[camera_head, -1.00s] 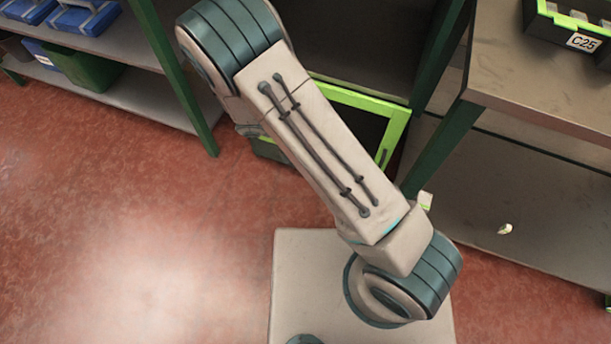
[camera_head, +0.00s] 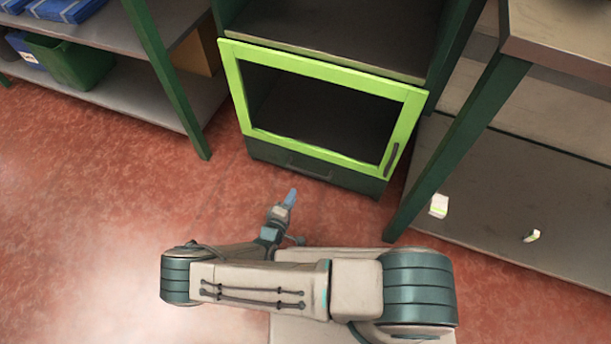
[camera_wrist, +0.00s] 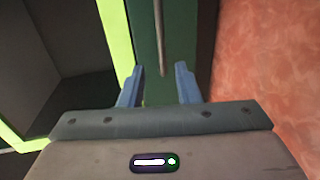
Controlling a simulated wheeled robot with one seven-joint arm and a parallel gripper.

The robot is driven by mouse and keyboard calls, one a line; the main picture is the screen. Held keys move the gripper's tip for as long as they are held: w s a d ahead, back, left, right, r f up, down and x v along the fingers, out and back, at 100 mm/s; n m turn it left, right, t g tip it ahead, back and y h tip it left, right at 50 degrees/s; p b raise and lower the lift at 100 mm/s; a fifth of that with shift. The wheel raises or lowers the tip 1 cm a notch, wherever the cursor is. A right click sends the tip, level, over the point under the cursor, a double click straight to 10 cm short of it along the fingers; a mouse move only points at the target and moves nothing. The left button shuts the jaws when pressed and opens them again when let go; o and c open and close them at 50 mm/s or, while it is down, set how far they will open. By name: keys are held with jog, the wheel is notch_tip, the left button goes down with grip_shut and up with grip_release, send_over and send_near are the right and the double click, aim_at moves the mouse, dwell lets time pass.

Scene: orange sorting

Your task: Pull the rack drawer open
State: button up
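The rack drawer (camera_head: 346,179) is a dark green front at the bottom of the rack, below a bright green framed door. It looks closed. Its dark bar handle (camera_head: 309,170) runs along the drawer front. In the wrist view the handle (camera_wrist: 160,40) is upright in the picture, ahead of my fingers. My gripper (camera_head: 291,198) is in front of the drawer, a little left of the handle and apart from it. In the wrist view my gripper (camera_wrist: 158,84) has its two blue fingers spread, with nothing held between them.
The green framed door (camera_head: 400,135) above the drawer looks closed. A shelf with a green bin (camera_head: 72,66) stands at the left. A metal table leg (camera_head: 455,150) stands close on the right. Red floor (camera_head: 110,200) is clear in front and left.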

aim_at(306, 171)
jog(key=shift+b+x, duration=2.7)
jog(key=shift+x, duration=4.15)
grip_shut()
